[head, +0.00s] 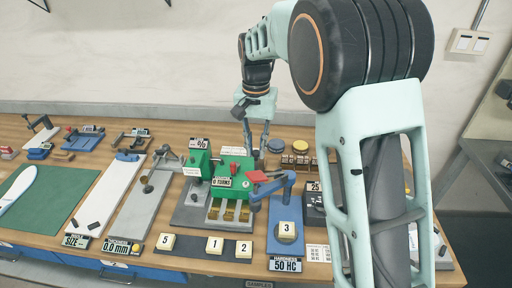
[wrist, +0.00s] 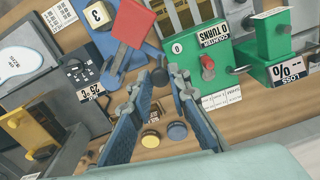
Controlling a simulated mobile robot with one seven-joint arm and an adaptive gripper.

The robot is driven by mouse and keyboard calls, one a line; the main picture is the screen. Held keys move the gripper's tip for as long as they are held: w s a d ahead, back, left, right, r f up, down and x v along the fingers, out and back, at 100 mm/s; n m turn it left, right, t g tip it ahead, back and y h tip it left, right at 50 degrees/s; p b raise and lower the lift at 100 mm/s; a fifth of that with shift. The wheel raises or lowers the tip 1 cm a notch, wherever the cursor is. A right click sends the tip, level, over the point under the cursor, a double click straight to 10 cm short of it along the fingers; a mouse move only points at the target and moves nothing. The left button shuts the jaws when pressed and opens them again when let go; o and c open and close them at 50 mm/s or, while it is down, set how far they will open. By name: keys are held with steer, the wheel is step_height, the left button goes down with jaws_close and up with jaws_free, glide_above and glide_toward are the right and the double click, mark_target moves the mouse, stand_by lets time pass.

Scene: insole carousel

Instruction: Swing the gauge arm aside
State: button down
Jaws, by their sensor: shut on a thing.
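The hardness gauge has a blue base (head: 281,240) with a "50 HC" display (head: 285,265) at its front. Its blue gauge arm (head: 286,181) carries a red plate (head: 257,177) that points left, towards the green machine. In the wrist view the red plate (wrist: 134,22) is at the top, close to the fingertips. My gripper (head: 256,151) reaches down behind the gauge arm. In the wrist view its fingers (wrist: 161,82) close on a small dark round knob (wrist: 159,76); how the knob joins the arm is unclear. A cream block marked 3 (head: 287,231) sits on the blue base.
The green machine (head: 228,182) with a "0 TURNS" label stands close on the left. Blocks marked 5, 1 and 2 lie on a dark strip (head: 190,246) in front. Round tins (head: 276,146) and small brown parts (head: 297,162) sit behind. A dark "25" device (head: 312,205) is on the right.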

steer(key=shift+r, duration=0.1)
steer(key=c, duration=1.8)
jaws_free()
step_height(320, 180, up, 12)
